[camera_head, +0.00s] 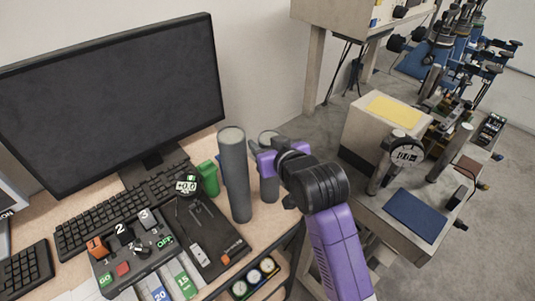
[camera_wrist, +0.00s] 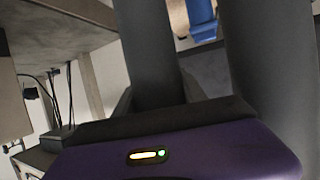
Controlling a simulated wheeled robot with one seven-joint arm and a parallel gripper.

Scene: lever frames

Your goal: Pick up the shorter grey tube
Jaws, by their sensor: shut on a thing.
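The shorter grey tube (camera_head: 269,188) stands upright just right of and behind the taller grey tube (camera_head: 234,180) on the desk. My gripper (camera_head: 268,158) reaches in from the right and is shut on the shorter tube near its top. In the wrist view the held tube (camera_wrist: 150,55) is between my dark fingers, and the other grey tube (camera_wrist: 270,70) is close on the right. My gripper hides part of the shorter tube. I cannot tell whether its base touches the desk.
A black tray (camera_head: 205,238), a button box (camera_head: 130,255), a green object (camera_head: 208,178) and a keyboard (camera_head: 125,210) lie to the left. A monitor (camera_head: 110,105) stands behind. A gauge panel (camera_head: 255,278) is at the front edge. A separate machine bench (camera_head: 380,195) stands at right.

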